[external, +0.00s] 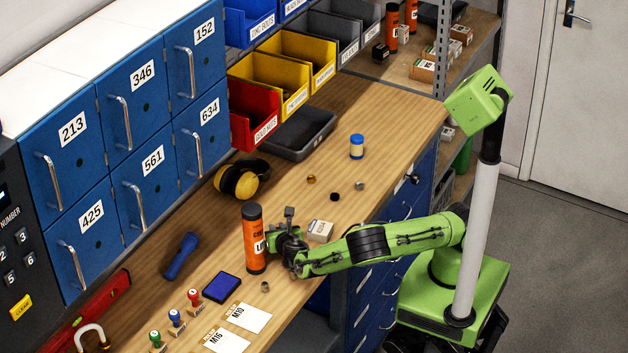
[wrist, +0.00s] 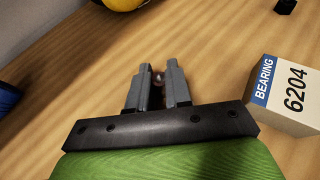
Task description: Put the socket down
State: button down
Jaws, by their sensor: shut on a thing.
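My gripper (external: 277,243) is low over the wooden bench, right beside the orange can. In the wrist view its two grey fingers (wrist: 157,72) are closed around a small, dark, shiny piece, which I take to be the socket (wrist: 158,79). Only a little of the socket shows between the fingers. In the external view I cannot make out the socket. Whether it touches the bench cannot be told.
An orange can (external: 254,240) stands against the left side of my gripper in the external view. A bearing box (external: 320,230) sits close by on the right. Yellow earmuffs (external: 242,179), a blue torch (external: 181,255), a blue pad (external: 221,287) and label cards (external: 249,318) lie around.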

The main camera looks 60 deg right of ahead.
jog(key=shift+r, duration=0.15)
jog(key=c, duration=1.1)
grip_release()
jog(key=shift+o, duration=0.2)
jog(key=shift+r, duration=0.1)
jog(key=p+v, duration=0.1)
jog(key=v, duration=1.1)
jog(key=shift+p, duration=0.35)
jog(key=shift+d, duration=0.15)
